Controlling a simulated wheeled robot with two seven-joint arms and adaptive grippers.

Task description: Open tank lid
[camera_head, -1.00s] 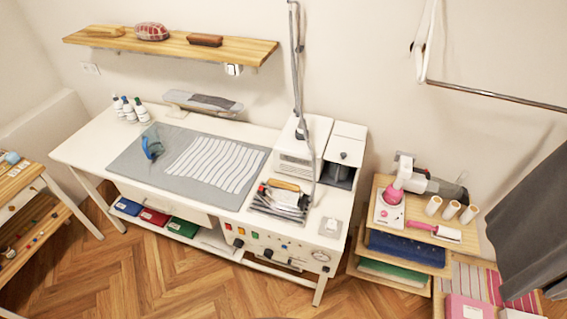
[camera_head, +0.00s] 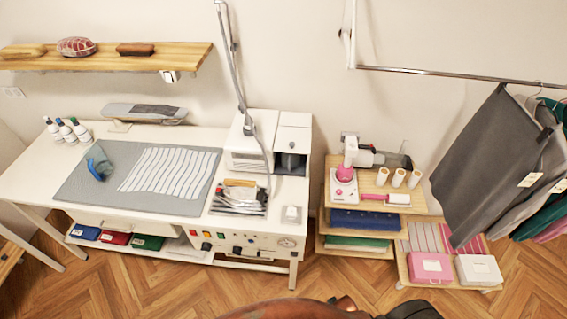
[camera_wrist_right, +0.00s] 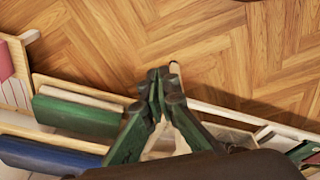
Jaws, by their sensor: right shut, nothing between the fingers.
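The white tank (camera_head: 294,136) stands at the right back end of the white ironing table (camera_head: 40,185), beside a white box with a hose. Its top looks closed. A dark recess with a small knob (camera_head: 290,146) shows at its front. My right gripper (camera_wrist_right: 162,82) shows in the right wrist view, with its fingers together and nothing between them. It is above the wooden floor and shelf edges, away from the tank. My left gripper is not in view.
A grey hose (camera_head: 238,80) rises from the white box (camera_head: 247,145). A tool tray (camera_head: 240,198) lies in front of it. A shelf unit (camera_head: 415,205) with a pink machine (camera_head: 345,175) stands to the right. Clothes hang at far right. The floor in front is clear.

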